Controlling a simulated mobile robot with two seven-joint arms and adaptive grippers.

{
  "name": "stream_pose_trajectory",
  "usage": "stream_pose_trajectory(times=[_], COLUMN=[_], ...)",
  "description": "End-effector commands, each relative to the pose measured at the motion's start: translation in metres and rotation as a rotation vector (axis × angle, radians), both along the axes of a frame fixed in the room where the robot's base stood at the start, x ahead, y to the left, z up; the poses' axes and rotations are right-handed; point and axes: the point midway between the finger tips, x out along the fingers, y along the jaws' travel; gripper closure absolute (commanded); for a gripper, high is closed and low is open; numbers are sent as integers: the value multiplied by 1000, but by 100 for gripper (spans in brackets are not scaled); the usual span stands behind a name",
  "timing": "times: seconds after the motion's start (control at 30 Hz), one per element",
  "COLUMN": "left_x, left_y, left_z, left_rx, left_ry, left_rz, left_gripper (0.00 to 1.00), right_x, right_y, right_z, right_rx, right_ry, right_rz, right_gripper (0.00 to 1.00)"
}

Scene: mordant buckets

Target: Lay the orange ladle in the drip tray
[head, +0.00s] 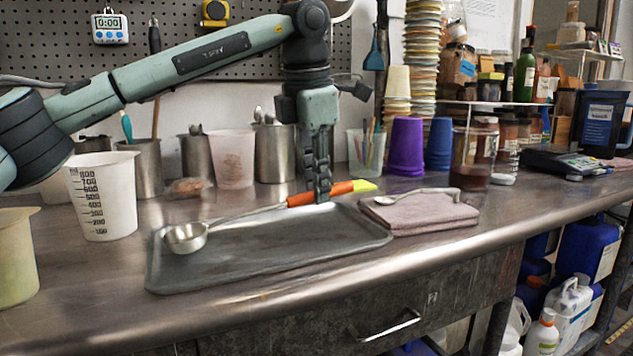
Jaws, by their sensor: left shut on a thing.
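The orange ladle (300,199) has an orange handle with a yellow-green end and a steel bowl (186,237). My left gripper (322,192) points down and is shut on the orange handle near its yellow-green end. The drip tray (270,268) is a grey, shallow rectangular tray on the steel bench. The ladle's bowl is over the tray's left end, and its handle runs right along the tray's back edge. I cannot tell whether the bowl touches the tray. My right gripper is not in view.
A folded pinkish cloth (425,214) with a spoon (400,196) on it lies right of the tray. A white measuring jug (104,197) stands left. Steel pots, a translucent cup (231,158) and purple cups (405,147) line the back. The bench's front strip is clear.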

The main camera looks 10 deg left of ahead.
Motion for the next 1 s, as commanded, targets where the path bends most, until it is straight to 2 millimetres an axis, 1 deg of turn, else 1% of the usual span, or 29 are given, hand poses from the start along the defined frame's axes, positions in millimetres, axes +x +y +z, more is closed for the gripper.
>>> stream_pose_trajectory(times=[0.27,0.3,0.5,0.73,0.83,0.93,1.0], left_x=[0,0,0,0,-1,-2,-6], left_y=[0,0,0,0,0,0,0], left_z=[0,0,0,0,3,13,25], left_rx=[0,0,0,0,-1,-1,0], left_ry=[0,0,0,0,-1,-2,-3], left_rz=[0,0,0,0,0,1,0], left_gripper=[100,81,58,58,58,58,58], right_x=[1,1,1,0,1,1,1], right_y=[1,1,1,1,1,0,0], right_z=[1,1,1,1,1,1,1], right_rx=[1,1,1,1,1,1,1], right_ry=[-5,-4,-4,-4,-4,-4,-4], right_rz=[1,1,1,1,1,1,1], right_gripper=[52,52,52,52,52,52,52])
